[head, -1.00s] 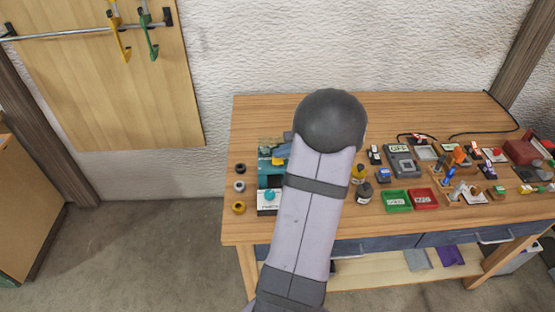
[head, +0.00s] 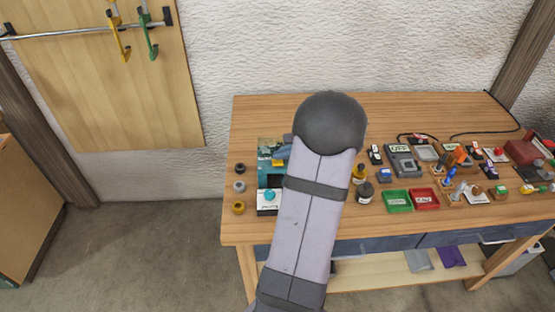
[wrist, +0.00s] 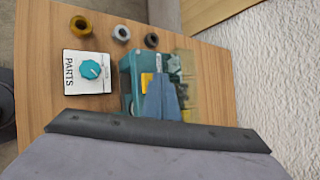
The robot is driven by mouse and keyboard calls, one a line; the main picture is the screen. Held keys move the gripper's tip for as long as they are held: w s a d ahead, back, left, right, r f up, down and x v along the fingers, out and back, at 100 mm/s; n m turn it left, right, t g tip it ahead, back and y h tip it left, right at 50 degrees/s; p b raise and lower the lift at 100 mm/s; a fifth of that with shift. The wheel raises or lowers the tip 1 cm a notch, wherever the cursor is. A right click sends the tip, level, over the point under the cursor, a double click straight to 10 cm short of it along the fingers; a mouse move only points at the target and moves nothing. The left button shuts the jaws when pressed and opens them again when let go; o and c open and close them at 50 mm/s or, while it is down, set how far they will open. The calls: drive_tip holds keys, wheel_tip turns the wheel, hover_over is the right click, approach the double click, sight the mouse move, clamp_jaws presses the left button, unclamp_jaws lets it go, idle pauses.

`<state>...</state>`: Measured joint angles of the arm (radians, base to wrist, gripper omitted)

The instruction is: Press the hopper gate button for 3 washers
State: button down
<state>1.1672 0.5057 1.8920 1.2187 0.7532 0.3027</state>
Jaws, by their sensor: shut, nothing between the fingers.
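The teal hopper (wrist: 126,82) stands at the left end of the bench; its left part shows in the head view (head: 265,150), the rest hidden behind my arm. A yellow patch, likely the gate button (wrist: 147,80), shows on it beside my fingertips. My gripper (wrist: 160,78) is shut and empty, its blue-grey fingers over the hopper right by the yellow patch. I cannot tell whether they touch it. A white PARTS plate with a teal dial (wrist: 90,70) lies next to the hopper. A clear-sided section (wrist: 187,75) holds small dark pieces.
Three ring-like parts, brass (wrist: 80,27), grey (wrist: 121,34) and dark (wrist: 151,40), lie along the bench's left edge. Green (head: 397,201) and red (head: 424,199) trays and several small devices fill the right side. The back left of the bench is clear.

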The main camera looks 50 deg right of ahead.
sight(281, 163)
drive_tip(key=shift+f, duration=0.2)
drive_tip(key=shift+r, duration=0.2)
idle(0.3)
drive_tip(key=shift+r+p, duration=0.8)
drive_tip(key=shift+r, duration=0.2)
drive_tip(key=shift+r, duration=0.1)
drive_tip(key=shift+r+p, duration=1.95)
drive_tip(key=shift+r, duration=0.5)
idle(0.6)
wheel_tip(281, 163, up, 4)
drive_tip(key=p, duration=0.4)
drive_tip(key=shift+f, duration=0.15)
